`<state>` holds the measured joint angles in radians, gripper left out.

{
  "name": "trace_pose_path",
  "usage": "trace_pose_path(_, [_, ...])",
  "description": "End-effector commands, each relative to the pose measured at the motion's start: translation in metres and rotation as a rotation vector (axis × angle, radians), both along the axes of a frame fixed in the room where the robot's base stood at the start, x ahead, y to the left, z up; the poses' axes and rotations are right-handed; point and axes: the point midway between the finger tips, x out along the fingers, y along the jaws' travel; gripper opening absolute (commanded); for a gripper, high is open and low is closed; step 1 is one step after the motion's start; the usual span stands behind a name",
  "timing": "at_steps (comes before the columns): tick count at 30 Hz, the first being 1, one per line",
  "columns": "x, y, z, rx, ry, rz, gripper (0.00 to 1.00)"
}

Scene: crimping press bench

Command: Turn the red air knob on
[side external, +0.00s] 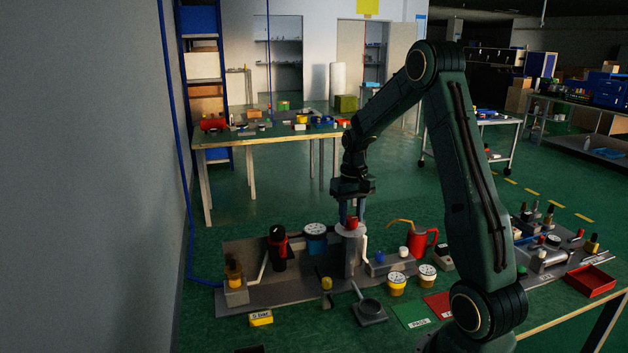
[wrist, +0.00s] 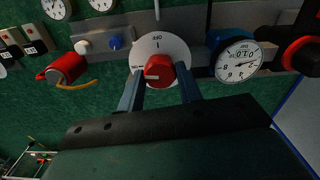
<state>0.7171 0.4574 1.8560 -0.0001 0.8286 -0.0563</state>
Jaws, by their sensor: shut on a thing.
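The red air knob (wrist: 160,70) sits on a round white dial plate (wrist: 151,47) in the wrist view. In the side view the knob (side external: 351,222) tops an upright grey cylinder (side external: 352,255). My gripper (wrist: 159,84) points down over it, with one blue-grey finger on each side, shut on the knob. A white mark on the knob lies toward the left in the wrist view. The plate's small lettering appears upside down: one label at the top looks like OFF, and one at the left looks like ON.
A blue gauge (wrist: 237,60) stands close beside the knob. A grey block with white and blue buttons (side external: 390,263) is to the right. Green and red cards lie in front.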

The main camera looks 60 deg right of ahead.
Motion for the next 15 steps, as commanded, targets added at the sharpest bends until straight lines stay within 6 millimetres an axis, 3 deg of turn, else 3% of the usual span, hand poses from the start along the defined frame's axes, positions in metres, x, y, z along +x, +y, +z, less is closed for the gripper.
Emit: trace_pose_path(15, [0.0003,-0.0004,0.0013,-0.001,-0.002,0.155,0.12])
